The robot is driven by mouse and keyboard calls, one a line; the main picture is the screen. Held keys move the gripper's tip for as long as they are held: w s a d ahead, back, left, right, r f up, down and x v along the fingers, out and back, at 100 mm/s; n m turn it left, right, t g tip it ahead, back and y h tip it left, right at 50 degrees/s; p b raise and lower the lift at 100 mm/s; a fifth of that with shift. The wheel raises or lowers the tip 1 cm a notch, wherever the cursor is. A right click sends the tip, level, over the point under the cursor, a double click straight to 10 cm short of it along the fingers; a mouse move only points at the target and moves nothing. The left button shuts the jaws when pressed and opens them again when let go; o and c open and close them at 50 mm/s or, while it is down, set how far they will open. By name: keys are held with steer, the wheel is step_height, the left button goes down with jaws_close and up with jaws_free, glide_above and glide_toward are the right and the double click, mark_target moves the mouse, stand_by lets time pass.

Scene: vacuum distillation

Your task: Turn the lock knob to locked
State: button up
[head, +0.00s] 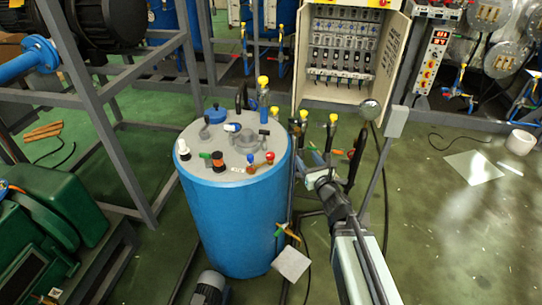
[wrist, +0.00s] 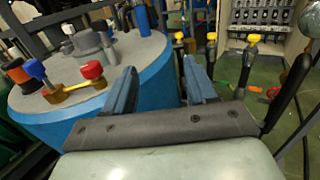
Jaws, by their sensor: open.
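A blue tank (head: 236,225) with a grey lid carries several fittings. A red knob (head: 270,157) and a blue knob (head: 250,158) sit on a brass piece at the lid's front; in the wrist view the red knob (wrist: 91,69) and blue knob (wrist: 35,69) are at the left. A grey domed fitting (head: 246,141) stands mid-lid. I cannot tell which part is the lock knob. My gripper (wrist: 160,85) is open and empty, with two blue fingers apart at the tank's right edge. In the head view my gripper (head: 313,165) is right of the lid.
Yellow-topped valves (head: 333,119) and a black handle (head: 357,155) stand close to the gripper on the right. An open electrical cabinet (head: 345,50) is behind. A grey steel frame (head: 110,120) is on the left. Green floor (head: 450,230) is mostly clear on the right.

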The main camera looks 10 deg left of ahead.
steer(key=w+d, duration=0.1)
steer(key=d, duration=0.4)
steer(key=n+g+y, duration=0.6)
steer(key=n+g, duration=0.1)
glide_toward(271, 154)
steer(key=shift+m, duration=0.4)
steer(key=x, duration=1)
steer(key=shift+f, duration=0.1)
